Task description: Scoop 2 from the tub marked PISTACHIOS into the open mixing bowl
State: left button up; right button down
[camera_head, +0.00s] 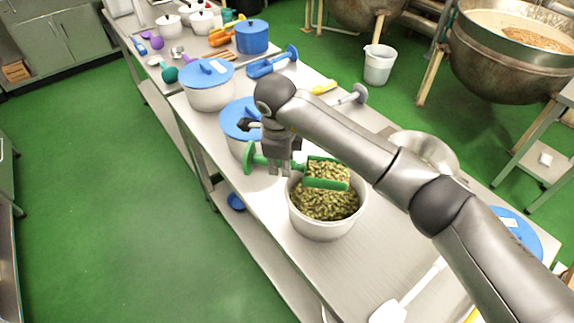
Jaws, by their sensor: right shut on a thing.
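A white open tub (318,228) holds greenish nuts that look like pistachios (325,203). No marking is readable on it. My right gripper (280,168) is shut on the handle of a green scoop (327,184), just beyond the tub's far left rim. The scoop's head is over the tub's far half and carries greenish nuts. I cannot tell whether it touches the nuts below. A shiny metal bowl (440,150), likely the mixing bowl, stands open to the right, partly hidden by my right arm. My left gripper is not in view.
Blue-lidded tubs (209,92) stand along the steel table (290,268), one close behind my right gripper. A blue scoop (272,64) lies farther back. A white spatula (390,311) lies at the front. Large kettles (505,60) stand on the floor at the back right.

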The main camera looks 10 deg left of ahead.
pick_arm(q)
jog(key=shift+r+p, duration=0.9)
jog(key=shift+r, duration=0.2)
pick_arm(e)
jog(key=shift+h, duration=0.3)
jog(key=shift+a+r, duration=0.15)
jog(key=shift+r, duration=1.1)
jog(key=shift+a+r, duration=0.15)
jog(key=shift+r, duration=1.1)
